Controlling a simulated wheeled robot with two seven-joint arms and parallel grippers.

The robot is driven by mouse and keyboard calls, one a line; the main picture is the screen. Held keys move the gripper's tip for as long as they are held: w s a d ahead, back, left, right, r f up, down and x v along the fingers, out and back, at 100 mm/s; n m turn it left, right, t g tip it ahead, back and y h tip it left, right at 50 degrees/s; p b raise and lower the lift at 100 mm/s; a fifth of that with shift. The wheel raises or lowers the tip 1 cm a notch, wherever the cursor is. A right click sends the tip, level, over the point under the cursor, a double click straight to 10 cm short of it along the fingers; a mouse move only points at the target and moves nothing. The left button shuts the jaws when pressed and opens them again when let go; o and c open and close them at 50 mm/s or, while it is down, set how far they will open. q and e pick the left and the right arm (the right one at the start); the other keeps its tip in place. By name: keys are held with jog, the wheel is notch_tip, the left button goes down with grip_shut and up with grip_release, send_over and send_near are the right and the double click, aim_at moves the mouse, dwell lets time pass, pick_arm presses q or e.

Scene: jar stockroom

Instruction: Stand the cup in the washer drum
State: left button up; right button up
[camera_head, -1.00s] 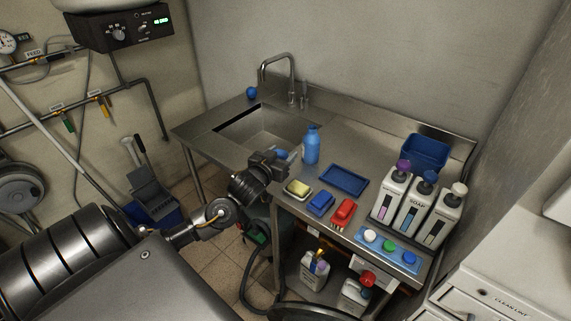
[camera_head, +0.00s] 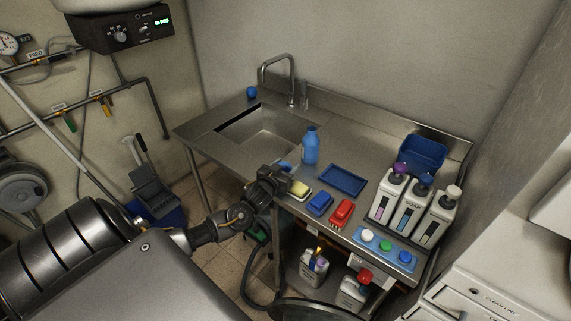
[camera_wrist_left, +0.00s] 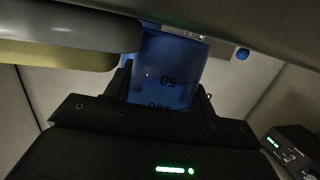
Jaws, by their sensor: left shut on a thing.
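The blue cup (camera_wrist_left: 172,62) fills the middle of the left wrist view, with dark measuring numbers on its wall, upside down there. My left gripper (camera_wrist_left: 165,92) is shut on it, one dark finger on each side. In the head view my left gripper (camera_head: 284,174) is at the front edge of the steel counter, near the yellow sponge. Only a small blue part of the cup (camera_head: 285,166) shows there, behind the gripper. I cannot make out the washer drum in either view. My right gripper is not in view.
The counter (camera_head: 330,145) holds a blue bottle (camera_head: 311,147), yellow sponge (camera_head: 299,188), blue tray (camera_head: 343,180), blue and red brushes (camera_head: 341,212), and soap bottles (camera_head: 411,208). The sink (camera_head: 262,133) is empty. A dark rounded edge (camera_head: 320,308) shows at the bottom.

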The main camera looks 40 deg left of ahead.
pick_arm(q)
jog(key=shift+f, duration=0.15)
jog(key=o, duration=0.6)
jog(key=shift+f, duration=0.1)
jog(key=o, duration=0.4)
